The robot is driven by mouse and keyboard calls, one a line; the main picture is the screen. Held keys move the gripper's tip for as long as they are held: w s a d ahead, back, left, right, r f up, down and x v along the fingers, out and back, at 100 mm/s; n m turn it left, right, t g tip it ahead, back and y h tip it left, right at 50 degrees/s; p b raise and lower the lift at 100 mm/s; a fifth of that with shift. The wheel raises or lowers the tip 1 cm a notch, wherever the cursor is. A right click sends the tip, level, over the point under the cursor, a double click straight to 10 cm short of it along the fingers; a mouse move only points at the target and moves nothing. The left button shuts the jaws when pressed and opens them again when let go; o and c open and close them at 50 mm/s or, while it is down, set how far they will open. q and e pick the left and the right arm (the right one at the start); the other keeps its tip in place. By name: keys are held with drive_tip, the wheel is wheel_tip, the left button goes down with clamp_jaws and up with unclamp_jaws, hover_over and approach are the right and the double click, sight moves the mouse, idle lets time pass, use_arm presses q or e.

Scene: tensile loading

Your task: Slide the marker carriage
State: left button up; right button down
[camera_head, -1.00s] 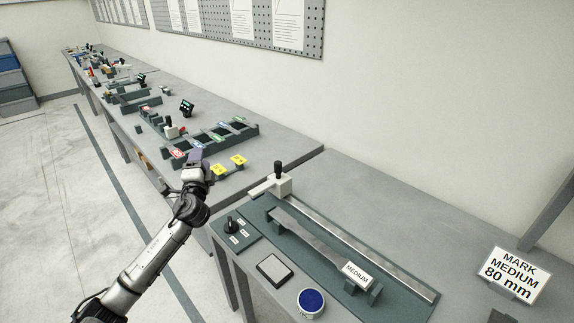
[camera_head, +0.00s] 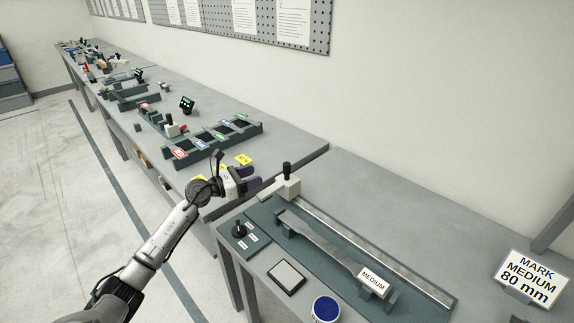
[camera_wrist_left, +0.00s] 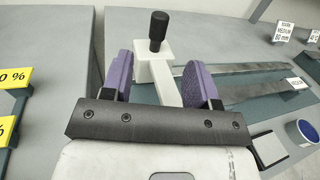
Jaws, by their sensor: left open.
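The marker carriage (camera_head: 288,187) is a pale block with a black upright knob, at the far left end of a metal rail (camera_head: 370,245) on a dark green base. My left gripper (camera_head: 252,184) is just left of the carriage in the head view, its purple fingers pointing toward it. In the left wrist view the carriage (camera_wrist_left: 153,70) and its black knob (camera_wrist_left: 158,31) show between and beyond the open fingers (camera_wrist_left: 163,85); I cannot tell whether they touch. A grey specimen strip labelled MEDIUM (camera_head: 320,241) lies beside the rail. My right gripper is not in view.
A sign (camera_head: 531,277) reads MARK MEDIUM 80 mm at right. A black selector knob (camera_head: 239,230), a grey square pad (camera_head: 286,277) and a round blue-topped container (camera_head: 326,309) lie in front of the rail. Another bench with yellow tags stands left. Bench behind the rail is clear.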

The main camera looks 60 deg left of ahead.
sight(287, 163)
use_arm(q)
drive_tip(key=w, duration=0.8)
drive_tip(key=w+b, duration=0.1)
drive_tip(key=w, duration=0.3)
drive_tip(key=shift+w+d, duration=0.35)
clamp_jaws()
